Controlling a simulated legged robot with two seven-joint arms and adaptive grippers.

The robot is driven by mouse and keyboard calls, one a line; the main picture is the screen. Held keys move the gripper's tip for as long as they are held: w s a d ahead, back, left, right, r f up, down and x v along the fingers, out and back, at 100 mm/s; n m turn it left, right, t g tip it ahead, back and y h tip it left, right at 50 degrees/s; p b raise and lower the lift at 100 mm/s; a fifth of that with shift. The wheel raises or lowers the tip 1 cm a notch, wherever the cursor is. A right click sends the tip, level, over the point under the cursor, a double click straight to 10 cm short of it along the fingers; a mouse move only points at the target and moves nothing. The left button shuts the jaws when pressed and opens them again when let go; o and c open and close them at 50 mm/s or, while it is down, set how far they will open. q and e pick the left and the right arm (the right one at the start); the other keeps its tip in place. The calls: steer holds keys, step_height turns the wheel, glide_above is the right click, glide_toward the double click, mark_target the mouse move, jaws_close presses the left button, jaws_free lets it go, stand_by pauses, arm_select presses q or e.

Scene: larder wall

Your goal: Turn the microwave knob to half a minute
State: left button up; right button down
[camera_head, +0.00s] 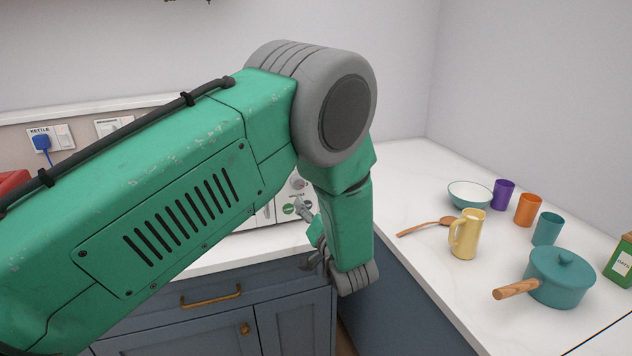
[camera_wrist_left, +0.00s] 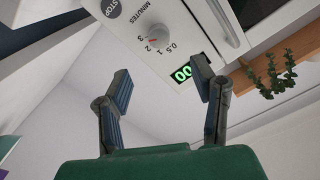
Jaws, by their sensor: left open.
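The white microwave's control panel (camera_wrist_left: 168,60) shows tilted in the wrist view, with a knob (camera_wrist_left: 155,38) beside the word MINUTES. The marks 0.5, 1, 2 and 3 run round the knob, which carries a small red mark; its exact setting is hard to read. A green display (camera_wrist_left: 182,73) reads 00, and a STOP button (camera_wrist_left: 111,8) is at the top. My left gripper (camera_wrist_left: 162,82) is open and empty, its fingers apart below the knob in the picture. In the head view my left arm hides most of the microwave and much of the gripper (camera_head: 312,236).
The microwave's door handle (camera_wrist_left: 222,22) and a green plant (camera_wrist_left: 272,74) lie right in the wrist view. On the right counter stand a yellow jug (camera_head: 467,236), a teal pot (camera_head: 562,279), several cups, a bowl (camera_head: 468,194) and a wooden spoon (camera_head: 424,227).

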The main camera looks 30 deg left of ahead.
mark_target(300, 183)
arm_select(q)
steer(key=x, duration=0.6)
steer(key=shift+s+a+f+p, duration=0.2)
steer(key=shift+s+a+p, duration=0.1)
steer(key=shift+a, duration=0.2)
steer(key=x, duration=0.7)
steer(key=shift+w+d+p, duration=0.2)
steer(key=shift+d+p, duration=0.1)
steer(key=shift+p, duration=0.05)
steer(key=shift+c, duration=0.5)
steer(key=shift+d+r, duration=0.1)
steer(key=shift+d, duration=0.05)
steer(key=c, duration=0.7)
steer(key=shift+w+d, duration=0.1)
steer(key=shift+d, duration=0.25)
steer(key=c, duration=0.3)
steer(key=shift+d+r, duration=0.2)
steer(key=shift+d, duration=0.2)
steer(key=shift+c, duration=0.2)
steer(key=shift+a, duration=0.15)
arm_select(e)
steer(key=shift+a+r, duration=0.5)
steer(key=shift+r, duration=0.35)
